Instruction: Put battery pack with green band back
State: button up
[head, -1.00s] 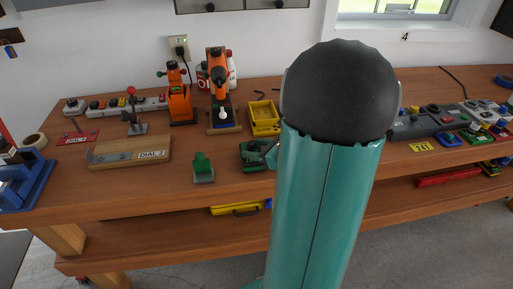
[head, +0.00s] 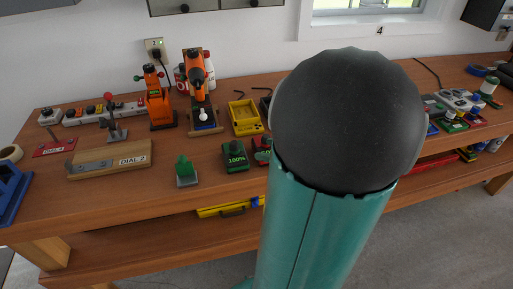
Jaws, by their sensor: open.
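A dark pack with a green body and a "100%" label (head: 236,157) stands on the workbench (head: 110,195), just left of my arm. It may be the green-banded battery pack, but I cannot tell for sure. A similar red-and-dark pack (head: 262,149) stands right beside it, partly covered by my arm. More small packs with coloured bases, one of them green (head: 452,126), stand at the right of the bench. My gripper is not visible; my large arm link blocks the middle of the view.
Two orange tools, one (head: 157,104) left of the other (head: 199,82), stand at the back. A yellow tray (head: 245,117), a green block on a grey base (head: 186,172) and the DIAL 2 board (head: 110,159) are nearby. The front bench strip is mostly clear.

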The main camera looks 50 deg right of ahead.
jog(key=a+r+n+g+h, duration=0.1)
jog(key=a+r+n+g, duration=0.1)
jog(key=a+n, duration=0.8)
jog(key=a+r+n+g, duration=0.3)
jog(key=a+n, duration=0.7)
jog(key=n, duration=0.2)
jog(key=a+r+n+g+h, duration=0.1)
jog(key=a+r+n+g, duration=0.1)
jog(key=a+n, duration=0.8)
jog(key=shift+w+r+n+g+h, duration=0.3)
jog(key=shift+n+g, duration=0.1)
jog(key=shift+n, duration=0.5)
jog(key=shift+s, duration=0.1)
